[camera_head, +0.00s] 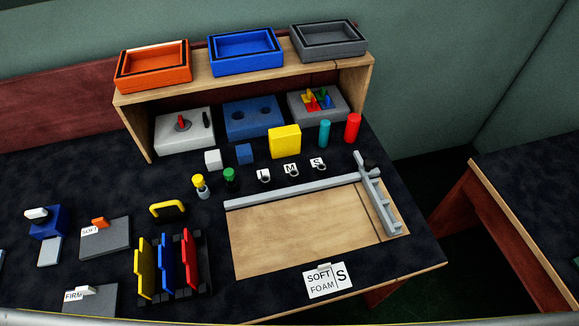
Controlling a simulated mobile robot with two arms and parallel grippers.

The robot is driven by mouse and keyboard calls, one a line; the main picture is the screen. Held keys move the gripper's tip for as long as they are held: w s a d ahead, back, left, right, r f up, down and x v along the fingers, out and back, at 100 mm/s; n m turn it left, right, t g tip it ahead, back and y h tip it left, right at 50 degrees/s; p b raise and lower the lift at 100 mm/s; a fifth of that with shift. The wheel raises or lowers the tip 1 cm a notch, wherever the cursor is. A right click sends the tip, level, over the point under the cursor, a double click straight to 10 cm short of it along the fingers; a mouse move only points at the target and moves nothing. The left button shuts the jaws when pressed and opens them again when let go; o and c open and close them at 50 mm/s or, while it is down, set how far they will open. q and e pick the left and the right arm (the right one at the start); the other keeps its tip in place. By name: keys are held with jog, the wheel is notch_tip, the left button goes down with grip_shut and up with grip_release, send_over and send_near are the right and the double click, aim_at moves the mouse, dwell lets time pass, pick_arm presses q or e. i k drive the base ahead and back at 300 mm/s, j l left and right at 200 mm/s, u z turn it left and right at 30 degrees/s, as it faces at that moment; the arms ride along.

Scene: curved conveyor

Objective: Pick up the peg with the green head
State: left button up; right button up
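The peg with the green head (230,175) stands upright on the dark table, left of the middle of the head view. Its head is bright green, and its lower part is dark and hard to make out. A peg with a yellow head (199,181) and a pale lower part stands close to its left. The two pegs are apart. Neither of my grippers shows in the head view, and nothing touches the green-headed peg.
A wooden board with a grey fence (290,193) lies to the right. A yellow handle (168,209) and a rack of coloured plates (166,262) are at the front left. White and blue cubes (244,154) stand behind the pegs. A wooden shelf (245,77) holds three trays.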

aim_at(229, 175)
jog(key=k+j+u, duration=0.1)
jog(key=u, duration=0.3)
jog(key=j+u, duration=0.1)
jog(key=u, duration=0.25)
jog(key=k+j+u, duration=0.15)
jog(key=u, duration=0.25)
jog(key=j+u, duration=0.15)
jog(key=u, duration=0.2)
jog(key=z, duration=1.25)
